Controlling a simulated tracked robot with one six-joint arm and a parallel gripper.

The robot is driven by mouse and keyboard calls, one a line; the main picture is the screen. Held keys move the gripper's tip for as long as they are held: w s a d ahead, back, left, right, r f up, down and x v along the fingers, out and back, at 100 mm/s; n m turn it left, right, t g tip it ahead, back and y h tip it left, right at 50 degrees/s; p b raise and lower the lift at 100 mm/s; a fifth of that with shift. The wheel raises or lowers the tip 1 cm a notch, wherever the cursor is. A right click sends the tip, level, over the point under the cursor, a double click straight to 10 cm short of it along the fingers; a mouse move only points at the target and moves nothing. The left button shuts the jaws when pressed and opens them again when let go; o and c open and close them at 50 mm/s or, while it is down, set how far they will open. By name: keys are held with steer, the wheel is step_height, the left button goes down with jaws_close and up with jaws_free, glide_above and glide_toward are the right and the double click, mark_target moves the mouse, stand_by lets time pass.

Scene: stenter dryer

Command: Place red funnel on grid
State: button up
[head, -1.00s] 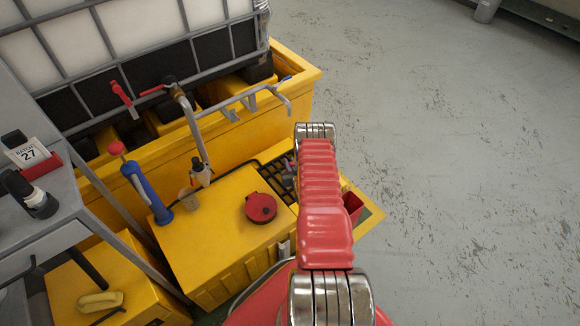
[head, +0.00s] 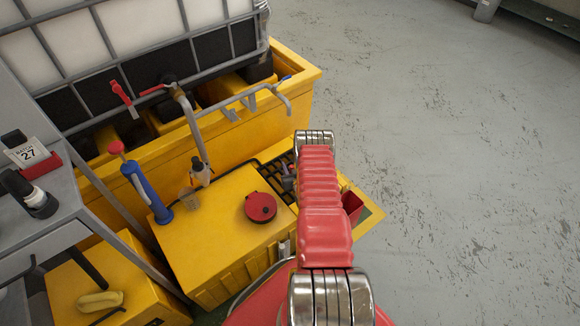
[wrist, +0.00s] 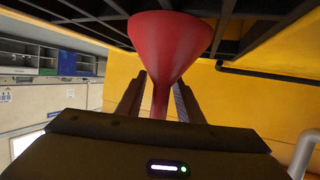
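In the wrist view the red funnel (wrist: 165,40) has its wide mouth at the top of the picture, against the black grid (wrist: 258,32). Its narrow stem runs down between the two fingers of my gripper (wrist: 160,82). Narrow gaps show between the stem and the fingers, so the gripper looks open around it. The fingertips lie close to the lower cone; whether they touch it is unclear. In the head view the grid (head: 272,173) is partly hidden by my arm, and I cannot make out the funnel there.
A yellow box with a round red lid (head: 261,207) stands left of my arm. A blue bottle-like tool (head: 147,190) stands at its left. Metal pipes (head: 195,128) with red valve handles rise behind, near the caged tank. Grey floor (head: 450,150) on the right is clear.

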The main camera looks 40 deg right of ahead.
steer(key=shift+r, duration=0.1)
steer(key=shift+r, duration=0.15)
steer(key=v, duration=1.2)
stand_by(0.7)
